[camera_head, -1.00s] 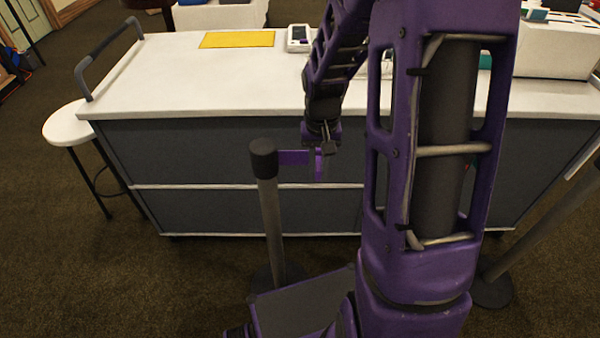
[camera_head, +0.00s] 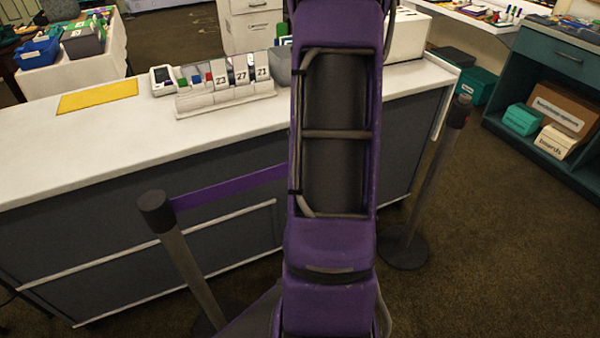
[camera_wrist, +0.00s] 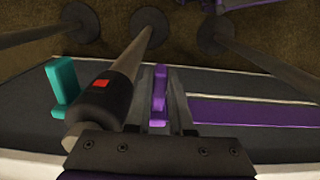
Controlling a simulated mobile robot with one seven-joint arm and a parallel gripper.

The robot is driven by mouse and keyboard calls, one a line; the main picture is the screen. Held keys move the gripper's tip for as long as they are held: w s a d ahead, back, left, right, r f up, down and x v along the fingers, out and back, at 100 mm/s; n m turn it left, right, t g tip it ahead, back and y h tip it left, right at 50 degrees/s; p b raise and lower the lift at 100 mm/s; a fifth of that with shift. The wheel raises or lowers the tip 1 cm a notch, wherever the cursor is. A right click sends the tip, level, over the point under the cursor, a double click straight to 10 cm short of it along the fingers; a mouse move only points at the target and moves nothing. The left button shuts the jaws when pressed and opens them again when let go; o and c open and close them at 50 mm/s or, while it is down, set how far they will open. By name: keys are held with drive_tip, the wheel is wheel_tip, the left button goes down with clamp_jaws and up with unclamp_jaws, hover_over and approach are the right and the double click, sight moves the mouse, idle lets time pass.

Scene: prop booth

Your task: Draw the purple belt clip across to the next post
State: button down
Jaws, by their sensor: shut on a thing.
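In the head view a purple belt (camera_head: 228,187) runs taut from the left post (camera_head: 155,210) to the right, then disappears behind my arm. The right post (camera_head: 459,110) stands beyond the arm. My gripper is hidden there. In the wrist view my gripper (camera_wrist: 160,110) is shut on the upright purple belt clip (camera_wrist: 160,90), with the belt (camera_wrist: 245,112) to the right. A dark post head with a red patch (camera_wrist: 100,100) is close on the left of the clip, with a small gap.
A white-topped counter (camera_head: 60,150) stands behind the belt, with a number rack (camera_head: 228,98) and yellow sheet (camera_head: 97,96) on it. A teal piece (camera_wrist: 62,85) is beyond the post head. Shelves with boxes (camera_head: 562,108) are at right. Carpet is clear at lower right.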

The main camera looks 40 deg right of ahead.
drive_tip(key=shift+s+d, duration=0.15)
drive_tip(key=shift+d, duration=0.4)
drive_tip(key=shift+s+d, duration=0.15)
drive_tip(key=shift+d, duration=0.35)
drive_tip(key=c, duration=0.8)
unclamp_jaws()
wheel_tip(320, 180, up, 18)
drive_tip(key=p, duration=0.2)
drive_tip(key=shift+f, duration=0.25)
